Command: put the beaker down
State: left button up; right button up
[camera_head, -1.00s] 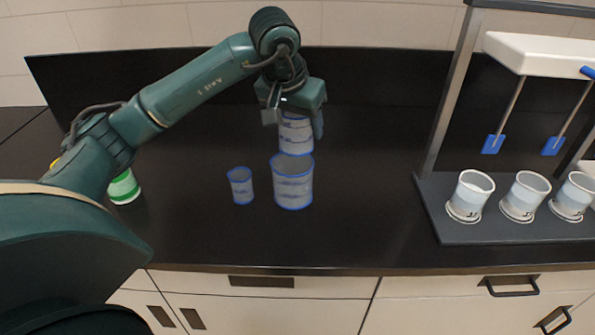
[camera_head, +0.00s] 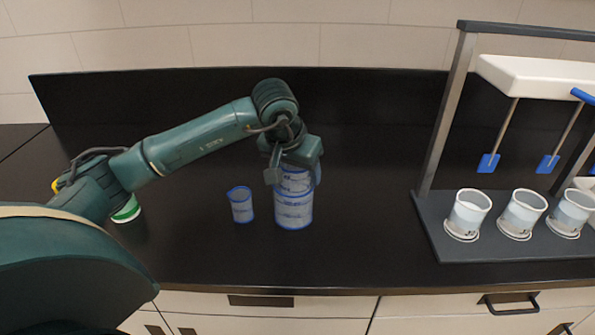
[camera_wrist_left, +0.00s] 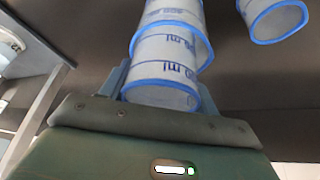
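My left gripper (camera_head: 292,172) is shut on a clear beaker (camera_head: 294,181) with blue edges and markings. In the left wrist view, the held beaker (camera_wrist_left: 163,68) sits between the fingers. Its lower end overlaps the rim of a second blue-edged beaker (camera_head: 293,211) on the counter. That second beaker also shows in the left wrist view (camera_wrist_left: 172,18). I cannot tell whether the held beaker is inside it, on it or just behind it. A smaller blue-edged beaker (camera_head: 241,206) stands to the left, apart from both. My right gripper is not in view.
The black counter (camera_head: 350,250) is clear in front of the beakers and between them and the rack at right. A green-and-white container (camera_head: 127,210) stands behind my left arm.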

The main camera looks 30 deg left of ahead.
pick_arm(q)
jog(key=shift+o, duration=0.2)
jog(key=v, duration=1.1)
jog(key=shift+a, duration=0.1)
jog(key=shift+s+r, duration=0.1)
